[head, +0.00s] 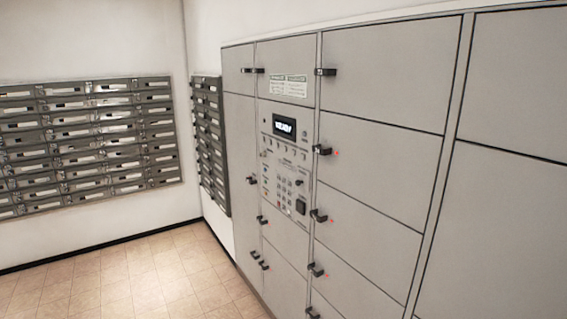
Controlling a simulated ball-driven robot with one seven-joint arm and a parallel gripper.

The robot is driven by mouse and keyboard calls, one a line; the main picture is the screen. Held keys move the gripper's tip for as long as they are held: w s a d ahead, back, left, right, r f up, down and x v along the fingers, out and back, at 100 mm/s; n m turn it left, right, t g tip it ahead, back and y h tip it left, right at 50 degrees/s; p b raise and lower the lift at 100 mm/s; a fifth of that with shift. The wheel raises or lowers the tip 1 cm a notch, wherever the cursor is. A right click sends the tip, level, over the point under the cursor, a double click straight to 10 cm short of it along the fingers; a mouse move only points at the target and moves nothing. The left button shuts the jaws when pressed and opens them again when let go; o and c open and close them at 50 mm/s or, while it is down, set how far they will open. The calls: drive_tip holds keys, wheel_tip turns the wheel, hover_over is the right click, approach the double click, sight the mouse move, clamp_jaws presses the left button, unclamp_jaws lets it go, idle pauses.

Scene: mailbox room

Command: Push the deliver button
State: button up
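A grey parcel locker wall (384,87) fills the right half of the head view. The labels are too small to read, so I cannot tell which one is the deliver button. My gripper is not in view.
Black locker handles (318,215) stick out along the doors beside the panel. Grey mailboxes (85,140) hang on the left wall, with a second bank (211,150) near the corner. The tiled floor (130,275) is clear at lower left.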

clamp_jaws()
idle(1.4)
